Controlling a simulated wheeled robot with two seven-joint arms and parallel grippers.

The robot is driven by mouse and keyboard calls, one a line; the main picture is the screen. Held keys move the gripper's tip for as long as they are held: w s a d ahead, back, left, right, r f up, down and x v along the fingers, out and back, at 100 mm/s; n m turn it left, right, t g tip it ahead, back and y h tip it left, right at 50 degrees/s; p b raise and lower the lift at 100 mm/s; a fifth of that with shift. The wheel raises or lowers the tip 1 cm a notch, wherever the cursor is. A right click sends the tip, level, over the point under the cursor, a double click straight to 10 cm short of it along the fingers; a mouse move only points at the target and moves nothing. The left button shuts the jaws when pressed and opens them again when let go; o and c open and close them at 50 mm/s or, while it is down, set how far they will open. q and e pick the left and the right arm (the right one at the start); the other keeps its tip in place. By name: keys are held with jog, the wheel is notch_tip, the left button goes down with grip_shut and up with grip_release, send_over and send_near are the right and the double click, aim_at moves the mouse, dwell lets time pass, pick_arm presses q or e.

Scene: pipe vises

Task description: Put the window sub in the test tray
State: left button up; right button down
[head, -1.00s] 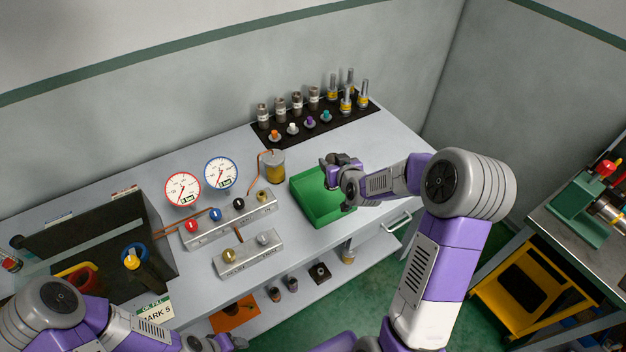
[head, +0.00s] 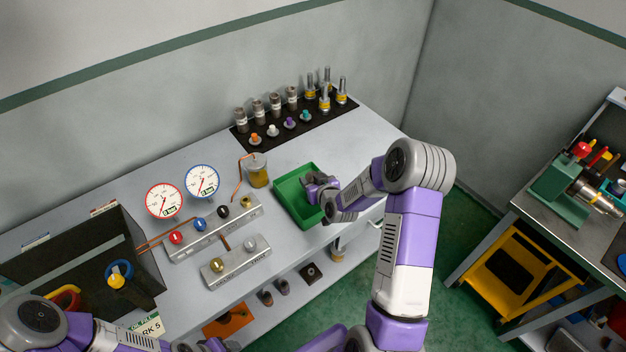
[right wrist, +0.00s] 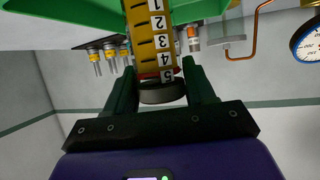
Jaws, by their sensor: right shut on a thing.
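The window sub (right wrist: 160,48), a yellow slotted piece with a numbered white scale and a dark end, shows in the right wrist view. My right gripper (right wrist: 163,90) is shut on its dark end. In the head view, the right gripper (head: 318,188) is over the right part of the green test tray (head: 287,193), and it hides the sub there. The tray also shows in the right wrist view (right wrist: 62,14), behind the sub. I cannot tell whether the sub touches the tray floor. My left gripper (head: 213,345) is cut by the bottom edge, its fingers unclear.
A cup of amber liquid (head: 258,176) with a copper tube stands left of the tray. A valve manifold (head: 215,228) and two gauges (head: 202,181) are farther left. A dark mat (head: 275,132) behind holds several fittings. The bench between mat and tray is clear.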

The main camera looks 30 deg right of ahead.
jog(key=shift+r, duration=0.15)
jog(key=c, duration=0.8)
grip_release()
jog(key=shift+f, duration=0.3)
jog(key=o, duration=0.4)
jog(key=shift+r, duration=0.1)
jog(key=shift+r, duration=0.1)
jog(key=shift+s+r, duration=0.1)
jog(key=shift+r, duration=0.05)
jog(key=v, duration=1.1)
jog(key=shift+s+a, duration=0.1)
jog(key=shift+s, duration=0.3)
